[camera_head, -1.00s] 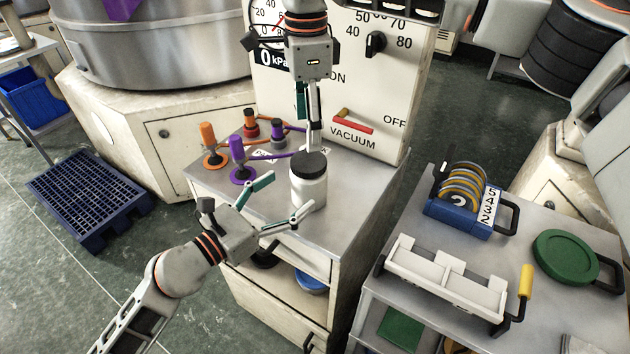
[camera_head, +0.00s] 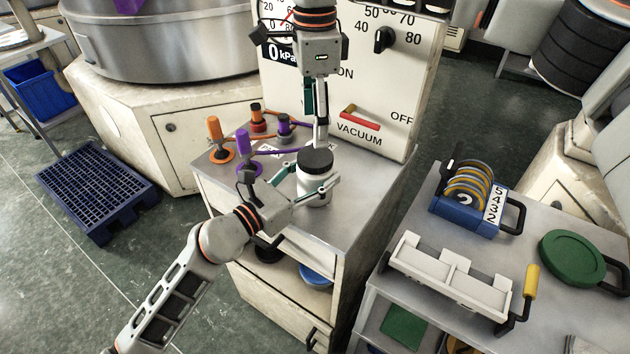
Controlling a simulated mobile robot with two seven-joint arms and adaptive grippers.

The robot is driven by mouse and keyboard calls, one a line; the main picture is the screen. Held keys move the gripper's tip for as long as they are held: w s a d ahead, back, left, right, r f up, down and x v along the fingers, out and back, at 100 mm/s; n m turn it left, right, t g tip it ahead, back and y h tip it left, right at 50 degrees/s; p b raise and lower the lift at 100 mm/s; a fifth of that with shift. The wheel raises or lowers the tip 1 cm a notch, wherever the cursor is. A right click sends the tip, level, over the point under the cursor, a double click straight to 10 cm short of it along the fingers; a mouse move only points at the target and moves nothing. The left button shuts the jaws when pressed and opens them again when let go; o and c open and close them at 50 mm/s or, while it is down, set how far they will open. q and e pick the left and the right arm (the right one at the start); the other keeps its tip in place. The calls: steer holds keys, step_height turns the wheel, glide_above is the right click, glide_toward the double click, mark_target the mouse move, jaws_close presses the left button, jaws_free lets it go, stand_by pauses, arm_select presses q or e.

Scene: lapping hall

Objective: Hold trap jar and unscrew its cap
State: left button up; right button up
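The trap jar (camera_head: 312,188), a white jar with a dark grey cap (camera_head: 316,161), stands upright on top of the grey cabinet. My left gripper (camera_head: 314,177) comes in from the lower left, low on the jar, with one finger at its left side and the other crossing its front right. I cannot tell whether the fingers press on it. My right gripper (camera_head: 319,138) hangs from above, pointing down, its fingertips right behind and above the cap. Its fingers overlap in this view, so contact and opening are unclear.
Orange (camera_head: 215,132) and purple (camera_head: 244,145) handled valves stand left of the jar. A vacuum panel (camera_head: 400,85) with a red lever rises behind. A side table at right bears a white rack (camera_head: 455,275), a blue ring holder (camera_head: 462,215) and a green disc (camera_head: 572,255).

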mark_target(315, 156)
arm_select(q)
jaws_close()
arm_select(e)
steer(key=m, duration=1.8)
steer(key=shift+m, duration=0.3)
steer(key=m, duration=1.3)
steer(key=shift+m, duration=0.3)
steer(key=m, duration=0.3)
steer(key=shift+m, duration=0.3)
steer(key=m, duration=0.8)
steer(key=shift+m, duration=0.4)
steer(key=shift+f, duration=4)
